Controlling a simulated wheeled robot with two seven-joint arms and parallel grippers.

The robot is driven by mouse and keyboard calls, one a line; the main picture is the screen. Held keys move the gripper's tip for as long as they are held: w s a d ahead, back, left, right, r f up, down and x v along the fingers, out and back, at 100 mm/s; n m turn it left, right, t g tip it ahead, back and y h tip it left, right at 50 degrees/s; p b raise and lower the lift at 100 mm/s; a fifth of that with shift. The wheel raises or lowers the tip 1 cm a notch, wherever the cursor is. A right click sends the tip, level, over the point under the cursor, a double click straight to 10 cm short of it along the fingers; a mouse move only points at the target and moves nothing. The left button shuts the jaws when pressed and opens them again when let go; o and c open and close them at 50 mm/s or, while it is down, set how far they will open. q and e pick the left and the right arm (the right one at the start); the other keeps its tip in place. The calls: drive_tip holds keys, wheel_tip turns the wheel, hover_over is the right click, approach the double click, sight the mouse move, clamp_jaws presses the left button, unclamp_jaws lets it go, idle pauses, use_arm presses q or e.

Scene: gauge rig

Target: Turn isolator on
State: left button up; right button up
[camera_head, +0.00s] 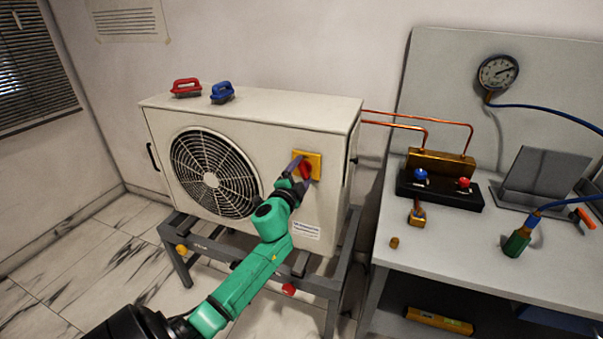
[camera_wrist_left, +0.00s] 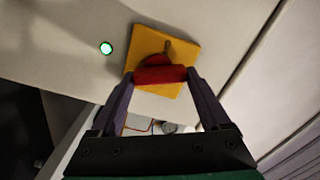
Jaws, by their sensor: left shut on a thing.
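The isolator is a red rotary handle (camera_head: 306,170) on a square yellow plate (camera_head: 315,158), set in the front of the white outdoor fan unit (camera_head: 270,135), right of its grille. In the left wrist view the red handle (camera_wrist_left: 160,75) lies crosswise in front of the yellow plate (camera_wrist_left: 185,48), with a round red base partly showing behind it. My left gripper (camera_head: 298,170) is shut on the handle, one dark finger at each end of it. A green lamp (camera_wrist_left: 106,48) glows beside the plate. My right gripper is not in view.
A red-handled tool (camera_head: 186,87) and a blue-handled tool (camera_head: 222,92) lie on the unit. Copper pipes (camera_head: 430,122) run right to a bench (camera_head: 450,245) with a valve block (camera_head: 440,187), pressure gauge (camera_head: 498,72) and green-ended hose (camera_head: 516,243). The unit stands on a grey frame (camera_head: 180,262).

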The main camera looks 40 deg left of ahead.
use_arm(q)
drive_tip(key=m, duration=0.4)
drive_tip(key=shift+f+m, duration=0.2)
drive_tip(key=shift+m, duration=0.1)
idle(0.5)
drive_tip(key=o, duration=1.2)
drive_tip(key=shift+d+r, duration=0.1)
drive_tip(key=b+v, duration=0.1)
drive_tip(key=v, duration=1.3)
drive_tip(key=shift+s+d, duration=0.15)
drive_tip(key=shift+s, duration=0.15)
